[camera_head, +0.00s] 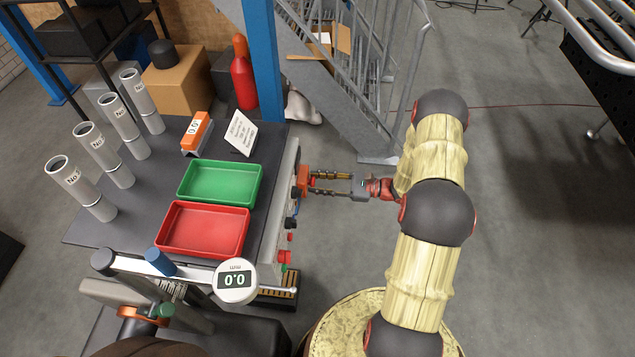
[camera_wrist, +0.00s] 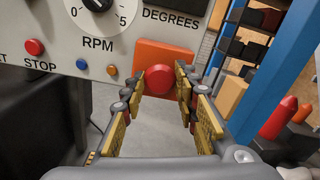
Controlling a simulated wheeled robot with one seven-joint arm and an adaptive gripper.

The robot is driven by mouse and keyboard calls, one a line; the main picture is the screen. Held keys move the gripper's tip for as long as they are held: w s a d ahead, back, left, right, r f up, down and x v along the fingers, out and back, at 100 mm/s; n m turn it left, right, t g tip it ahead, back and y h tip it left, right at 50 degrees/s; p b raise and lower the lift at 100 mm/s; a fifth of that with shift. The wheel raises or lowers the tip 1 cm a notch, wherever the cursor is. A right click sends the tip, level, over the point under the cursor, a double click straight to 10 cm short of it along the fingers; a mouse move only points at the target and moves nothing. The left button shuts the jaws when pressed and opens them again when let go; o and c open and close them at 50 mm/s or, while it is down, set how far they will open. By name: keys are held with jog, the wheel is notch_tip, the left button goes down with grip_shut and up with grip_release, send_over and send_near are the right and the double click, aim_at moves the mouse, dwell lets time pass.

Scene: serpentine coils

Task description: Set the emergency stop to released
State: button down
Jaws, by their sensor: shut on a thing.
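The emergency stop is a red round button (camera_wrist: 160,81) on an orange-red square plate (camera_wrist: 152,53) on the grey panel's front, in the wrist view. In the head view the orange mount (camera_head: 303,180) shows at the table's right side. My gripper (camera_head: 312,183) reaches it from the right, with its arm stretched along the right side. In the wrist view my gripper (camera_wrist: 161,84) has one finger on each side of the red button and is shut on it. Whether the button is pressed in or popped out cannot be told.
The panel also has an RPM dial (camera_wrist: 97,3), a red stop button (camera_wrist: 35,47), a blue button (camera_wrist: 82,65) and an orange one (camera_wrist: 112,70). A green tray (camera_head: 259,187) and a red tray (camera_head: 246,232) lie on the table. A blue post (camera_head: 263,60) stands behind.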

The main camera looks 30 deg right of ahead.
jog(key=shift+s+d, duration=0.45)
jog(key=shift+d, duration=0.15)
jog(key=c, duration=1.4)
grip_release()
jog(key=shift+o, duration=0.3)
jog(key=v, duration=1.2)
jog(key=shift+f, duration=0.1)
